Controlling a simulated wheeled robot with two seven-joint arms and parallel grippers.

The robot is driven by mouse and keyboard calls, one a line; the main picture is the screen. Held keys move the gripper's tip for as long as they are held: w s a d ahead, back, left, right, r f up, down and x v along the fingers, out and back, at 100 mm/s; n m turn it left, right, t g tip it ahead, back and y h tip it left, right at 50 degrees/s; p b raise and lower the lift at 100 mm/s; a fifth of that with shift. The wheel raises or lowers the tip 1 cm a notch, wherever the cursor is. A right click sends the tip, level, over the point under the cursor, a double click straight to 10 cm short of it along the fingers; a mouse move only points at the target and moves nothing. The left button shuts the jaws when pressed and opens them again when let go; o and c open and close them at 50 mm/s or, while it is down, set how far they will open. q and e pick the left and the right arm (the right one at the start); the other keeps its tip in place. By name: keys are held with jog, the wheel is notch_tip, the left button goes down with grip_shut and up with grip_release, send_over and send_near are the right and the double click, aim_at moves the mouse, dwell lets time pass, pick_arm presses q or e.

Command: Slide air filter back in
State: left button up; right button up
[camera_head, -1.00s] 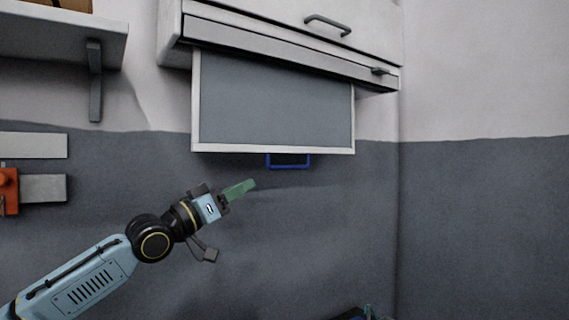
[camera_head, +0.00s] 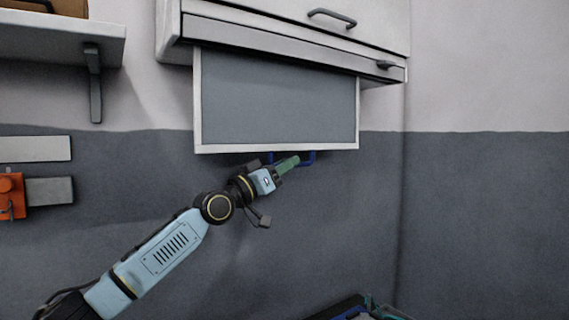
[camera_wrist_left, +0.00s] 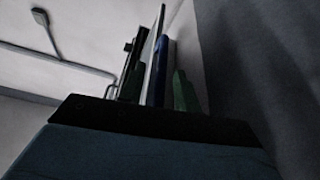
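The air filter (camera_head: 278,98), a grey panel in a white frame, hangs partly out below the white cabinet (camera_head: 290,25) in the head view. A blue handle (camera_head: 309,158) sits at its lower edge. My left gripper (camera_head: 288,164), with green fingers, is at the handle, overlapping its left part. In the left wrist view the green fingers (camera_wrist_left: 160,88) stand apart, with the blue handle (camera_wrist_left: 162,70) and the filter's pale edge (camera_wrist_left: 151,52) showing between them. The fingers do not look closed on the handle. I cannot make out my right gripper.
A shelf (camera_head: 60,38) with a bracket is on the wall at upper left. An orange device (camera_head: 11,196) is on the wall at the left edge. Dark, blue and green items (camera_head: 365,309) are cut off at the bottom edge. The wall right of the cabinet is clear.

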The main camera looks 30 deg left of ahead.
pick_arm(q)
jog(key=shift+c, duration=0.4)
grip_shut()
